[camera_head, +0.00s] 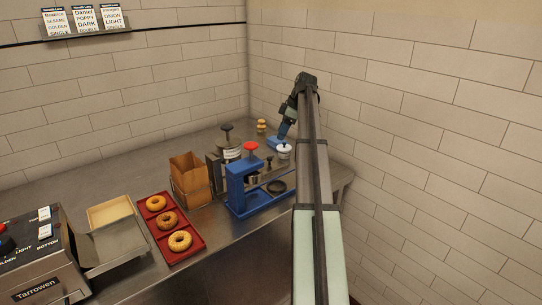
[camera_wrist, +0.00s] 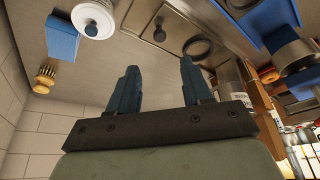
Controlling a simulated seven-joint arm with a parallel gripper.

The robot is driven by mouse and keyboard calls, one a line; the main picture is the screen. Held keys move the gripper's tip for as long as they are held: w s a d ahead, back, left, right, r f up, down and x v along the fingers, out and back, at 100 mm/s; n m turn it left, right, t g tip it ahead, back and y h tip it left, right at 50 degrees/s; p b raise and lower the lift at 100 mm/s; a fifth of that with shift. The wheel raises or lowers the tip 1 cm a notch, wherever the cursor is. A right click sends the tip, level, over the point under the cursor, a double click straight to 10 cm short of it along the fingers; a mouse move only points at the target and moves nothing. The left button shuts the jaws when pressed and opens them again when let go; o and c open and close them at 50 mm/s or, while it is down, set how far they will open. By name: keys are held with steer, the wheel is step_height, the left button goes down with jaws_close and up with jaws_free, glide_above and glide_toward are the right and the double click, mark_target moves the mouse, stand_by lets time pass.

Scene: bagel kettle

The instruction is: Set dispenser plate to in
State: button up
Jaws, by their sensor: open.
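I cannot tell clearly how far the plate sits in or out. My gripper (camera_head: 282,134) is open and empty, above the counter behind the dispenser; its two blue fingers (camera_wrist: 160,75) point toward the plate, apart from it.
A white lidded pot (camera_head: 284,153) and a blue cloth or block (camera_head: 273,141) lie near my gripper. A small wooden brush (camera_wrist: 45,76) stands by the wall. A brown paper bag (camera_head: 189,175), a red bagel tray (camera_head: 186,252) and a control box (camera_head: 38,265) are to the left.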

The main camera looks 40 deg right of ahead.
mark_target(270, 157)
steer(key=x, duration=1.2)
jaws_close()
stand_by(0.5)
